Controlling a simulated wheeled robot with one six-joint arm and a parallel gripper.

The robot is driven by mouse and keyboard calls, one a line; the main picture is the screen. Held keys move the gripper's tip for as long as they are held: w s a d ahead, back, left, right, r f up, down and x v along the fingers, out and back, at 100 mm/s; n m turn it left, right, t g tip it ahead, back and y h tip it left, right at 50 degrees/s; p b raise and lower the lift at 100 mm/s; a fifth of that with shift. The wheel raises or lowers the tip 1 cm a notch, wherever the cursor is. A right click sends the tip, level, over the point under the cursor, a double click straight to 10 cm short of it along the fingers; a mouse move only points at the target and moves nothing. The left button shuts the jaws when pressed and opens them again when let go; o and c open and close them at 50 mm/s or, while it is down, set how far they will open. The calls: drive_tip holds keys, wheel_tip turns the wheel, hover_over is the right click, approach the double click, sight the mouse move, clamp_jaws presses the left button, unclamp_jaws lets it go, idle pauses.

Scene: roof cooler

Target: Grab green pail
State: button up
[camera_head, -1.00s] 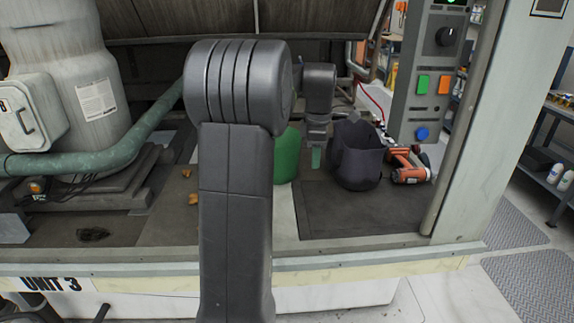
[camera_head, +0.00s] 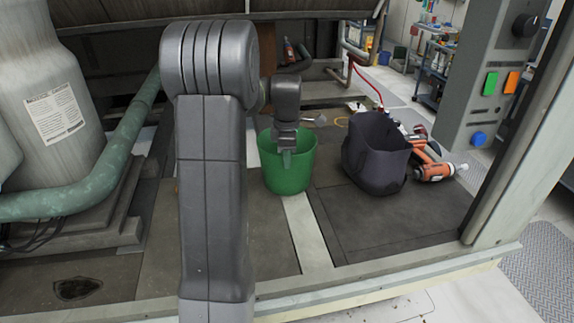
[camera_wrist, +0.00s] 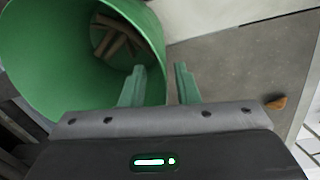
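The green pail (camera_head: 288,178) stands upright on the dark deck in the head view, just right of my arm. In the wrist view the pail (camera_wrist: 75,60) fills the upper left, with its open mouth facing the camera and brown pieces (camera_wrist: 117,40) at its bottom. My gripper (camera_head: 287,158) is at the pail's mouth in the head view. In the wrist view my gripper (camera_wrist: 160,84) is open, its two green fingers apart. The pail's right wall passes between them, the left finger over the inside and the right one outside. Contact cannot be told.
A dark open container (camera_head: 377,155) stands right of the pail, with an orange drill (camera_head: 434,171) beside it. A green pipe (camera_head: 85,187) and grey tank (camera_head: 55,90) lie left. A post (camera_head: 530,120) stands at right. A small orange-brown piece (camera_wrist: 276,103) lies outside the pail.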

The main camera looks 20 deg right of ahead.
sight(286, 174)
wheel_tip(286, 174, down, 5)
drive_tip(key=shift+w+a+p, duration=0.15)
drive_tip(key=shift+p, duration=0.3)
clamp_jaws()
drive_tip(key=shift+r, duration=0.1)
